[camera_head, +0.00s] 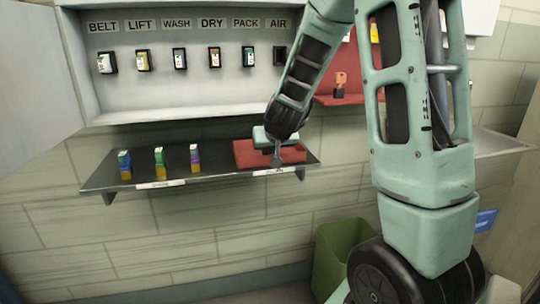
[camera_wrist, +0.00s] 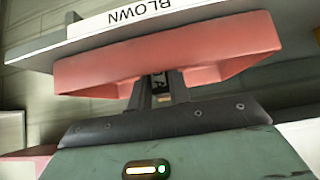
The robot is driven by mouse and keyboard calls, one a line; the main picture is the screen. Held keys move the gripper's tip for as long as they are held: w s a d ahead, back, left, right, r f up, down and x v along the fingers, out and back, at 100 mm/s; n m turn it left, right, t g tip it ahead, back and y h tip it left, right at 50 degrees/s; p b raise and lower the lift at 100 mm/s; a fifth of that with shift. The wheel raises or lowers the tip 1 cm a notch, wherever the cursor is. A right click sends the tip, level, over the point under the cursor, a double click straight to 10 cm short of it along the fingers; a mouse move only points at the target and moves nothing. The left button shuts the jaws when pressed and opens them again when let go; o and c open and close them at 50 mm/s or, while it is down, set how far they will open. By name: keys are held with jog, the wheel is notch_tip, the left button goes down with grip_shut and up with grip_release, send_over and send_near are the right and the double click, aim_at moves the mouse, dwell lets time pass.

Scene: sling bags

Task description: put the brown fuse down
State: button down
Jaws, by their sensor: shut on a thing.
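My gripper (camera_head: 277,160) points down into the red tray (camera_head: 242,151) at the right end of the grey shelf. In the wrist view, the two dark fingers (camera_wrist: 160,90) are close together over the tray (camera_wrist: 90,72). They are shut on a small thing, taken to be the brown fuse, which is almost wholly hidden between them. Its colour does not show, and I cannot tell whether it touches the tray floor. A label reading BLOWN (camera_wrist: 140,10) is on the shelf edge by the tray.
Several coloured fuses stand on the shelf's left part (camera_head: 160,161). Above, an open cabinet holds a row of labelled fuses (camera_head: 180,59); the AIR socket (camera_head: 279,55) looks empty. A red holder (camera_head: 350,98) with an orange-and-black piece (camera_head: 340,84) is at right. A green bin (camera_head: 340,245) stands below.

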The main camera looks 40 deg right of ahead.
jog(key=shift+r, duration=0.1)
jog(key=c, duration=1.3)
grip_release()
jog(key=shift+f, duration=0.2)
